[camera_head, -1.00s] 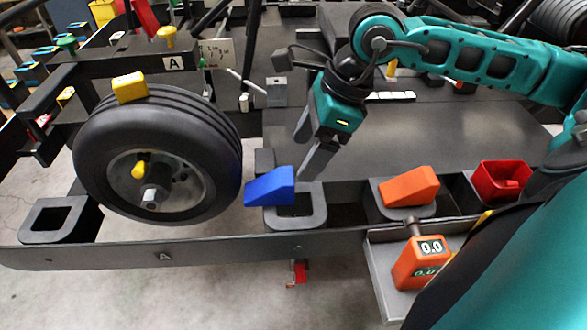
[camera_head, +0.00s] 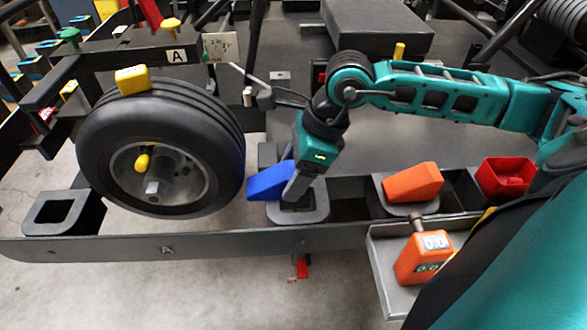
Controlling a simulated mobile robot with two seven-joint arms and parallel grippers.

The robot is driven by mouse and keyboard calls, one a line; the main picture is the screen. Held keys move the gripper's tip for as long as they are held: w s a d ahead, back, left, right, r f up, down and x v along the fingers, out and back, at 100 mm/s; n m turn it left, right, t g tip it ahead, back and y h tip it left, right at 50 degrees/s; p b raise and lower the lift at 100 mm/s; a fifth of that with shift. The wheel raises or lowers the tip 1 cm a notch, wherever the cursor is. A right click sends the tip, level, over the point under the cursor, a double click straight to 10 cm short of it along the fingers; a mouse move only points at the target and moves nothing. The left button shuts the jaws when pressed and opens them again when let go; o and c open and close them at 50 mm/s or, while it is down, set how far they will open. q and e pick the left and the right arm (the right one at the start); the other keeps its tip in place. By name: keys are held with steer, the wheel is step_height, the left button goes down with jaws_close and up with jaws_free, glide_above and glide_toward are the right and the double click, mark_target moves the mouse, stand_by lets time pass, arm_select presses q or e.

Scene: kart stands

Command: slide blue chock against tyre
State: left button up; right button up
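The blue chock (camera_head: 268,182) is a wedge sitting at the left part of a dark square holder (camera_head: 312,212), just right of the tyre (camera_head: 160,108). Its left end is close to the tyre's right side; I cannot tell whether they touch. My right gripper (camera_head: 291,196) points down at the chock's right end, its fingers overlapping that end in view. The fingers look close together, seen edge-on, and the gap between them is hidden. My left gripper is not in view.
An orange chock (camera_head: 413,182) sits in a holder to the right, beside a red bin (camera_head: 507,178). An orange counter device (camera_head: 423,256) stands on a grey tray (camera_head: 378,262). A yellow block (camera_head: 132,80) rests on the tyre. An empty holder (camera_head: 88,212) is at left.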

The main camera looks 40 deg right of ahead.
steer(key=c, duration=0.7)
steer(key=o, duration=1.1)
steer(key=shift+c, duration=0.2)
steer(key=v, duration=1.3)
steer(key=shift+a, duration=0.1)
